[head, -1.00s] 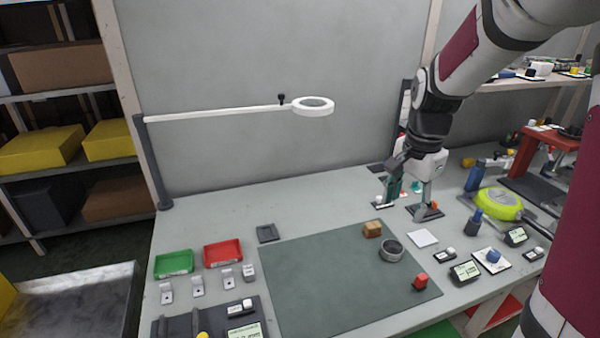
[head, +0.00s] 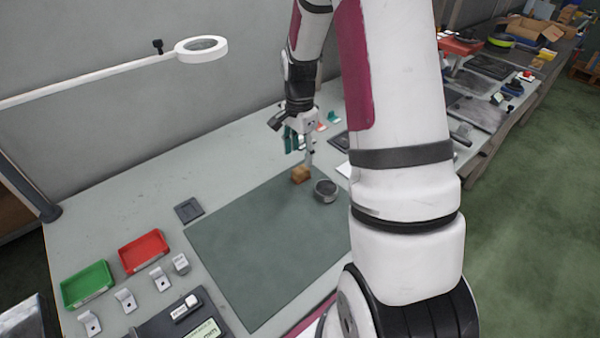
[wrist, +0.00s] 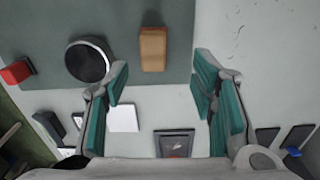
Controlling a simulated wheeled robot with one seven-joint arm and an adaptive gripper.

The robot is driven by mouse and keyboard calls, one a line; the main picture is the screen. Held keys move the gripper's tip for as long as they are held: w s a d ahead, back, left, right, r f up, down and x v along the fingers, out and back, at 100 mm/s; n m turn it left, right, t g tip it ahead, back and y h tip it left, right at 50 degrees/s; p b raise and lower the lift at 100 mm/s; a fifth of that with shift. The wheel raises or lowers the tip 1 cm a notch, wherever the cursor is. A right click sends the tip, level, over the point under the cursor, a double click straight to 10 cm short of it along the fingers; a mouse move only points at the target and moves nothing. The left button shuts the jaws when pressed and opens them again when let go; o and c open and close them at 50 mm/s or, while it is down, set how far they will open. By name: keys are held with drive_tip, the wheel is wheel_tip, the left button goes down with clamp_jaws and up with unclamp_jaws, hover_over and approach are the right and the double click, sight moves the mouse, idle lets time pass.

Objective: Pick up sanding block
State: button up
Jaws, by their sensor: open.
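The sanding block appears to be the small tan-brown block (head: 301,174) near the far right part of the green mat (head: 265,245). In the wrist view the block (wrist: 153,48) lies near the mat's edge, beyond the fingertips and about midway between them. My gripper (head: 299,150) is above the bench by the block, pointing down. In the wrist view my gripper (wrist: 161,85) is open, with teal pads apart and nothing between them. The block is apart from both fingers.
A round grey metal container (wrist: 88,61) sits close beside the block, left of it in the wrist view. A red cube (wrist: 16,72) lies farther left. A white square (wrist: 123,118) and a dark tray (wrist: 175,143) lie off the mat. Green (head: 88,286) and red (head: 144,252) trays stand at left.

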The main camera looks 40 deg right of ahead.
sight(301, 169)
drive_tip(key=f, duration=0.3)
drive_tip(key=s+f, duration=0.1)
drive_tip(key=f, duration=0.1)
drive_tip(key=shift+a+f+p, duration=0.15)
drive_tip(key=shift+f+p, duration=0.05)
drive_tip(key=shift+p, duration=0.1)
drive_tip(key=shift+w+f, duration=0.1)
drive_tip(key=shift+f, duration=0.4)
clamp_jaws()
